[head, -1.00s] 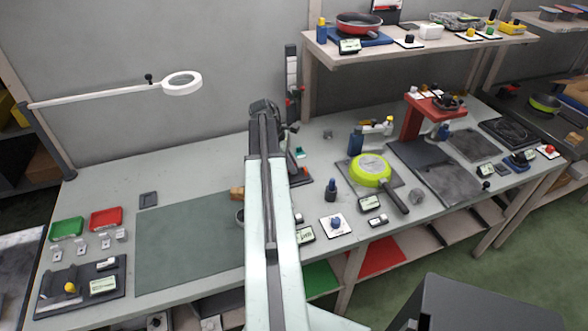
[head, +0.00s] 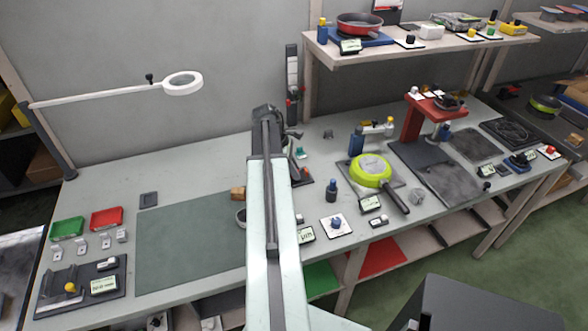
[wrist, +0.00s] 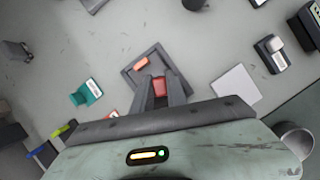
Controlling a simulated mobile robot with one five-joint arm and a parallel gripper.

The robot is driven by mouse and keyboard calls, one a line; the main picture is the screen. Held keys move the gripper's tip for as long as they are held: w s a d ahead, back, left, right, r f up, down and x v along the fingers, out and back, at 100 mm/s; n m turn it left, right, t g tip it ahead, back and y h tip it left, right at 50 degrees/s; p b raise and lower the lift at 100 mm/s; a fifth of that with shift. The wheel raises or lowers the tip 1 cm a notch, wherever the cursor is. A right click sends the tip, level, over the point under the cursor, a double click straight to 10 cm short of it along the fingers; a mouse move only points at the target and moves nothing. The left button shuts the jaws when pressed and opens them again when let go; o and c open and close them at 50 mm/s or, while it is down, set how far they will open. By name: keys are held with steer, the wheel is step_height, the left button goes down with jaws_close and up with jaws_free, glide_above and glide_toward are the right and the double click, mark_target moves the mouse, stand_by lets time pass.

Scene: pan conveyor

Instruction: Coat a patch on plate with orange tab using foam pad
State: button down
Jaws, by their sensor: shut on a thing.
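A dark square plate (wrist: 128,73) with an orange tab (wrist: 141,63) lies on the grey bench in the wrist view. Part of it shows right of my arm in the head view (head: 307,182). My gripper (wrist: 161,84) is shut on a reddish block, likely the foam pad (wrist: 160,88), over the plate's near part. The fingers hide that part of the plate, and I cannot tell whether the block touches it. In the head view my arm hides the gripper.
A teal item with a white label (wrist: 85,92) lies left of the plate in the wrist view, and a white square (wrist: 235,92) lies right of it. A green pan (head: 371,171) stands right on the bench. A clear green mat (head: 190,240) lies left.

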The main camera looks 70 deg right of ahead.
steer(key=shift+s+a, duration=0.85)
steer(key=shift+a, duration=0.1)
steer(key=shift+w+a, duration=0.1)
steer(key=shift+w, duration=0.15)
steer(key=shift+w+d, duration=2)
steer(key=shift+d, duration=0.2)
steer(key=shift+s+a, duration=0.1)
steer(key=shift+a, duration=0.1)
steer(key=shift+s+a, duration=2)
steer(key=shift+a, duration=0.1)
step_height(320, 180, up, 6)
steer(key=p, duration=0.6)
steer(key=shift+d, duration=0.1)
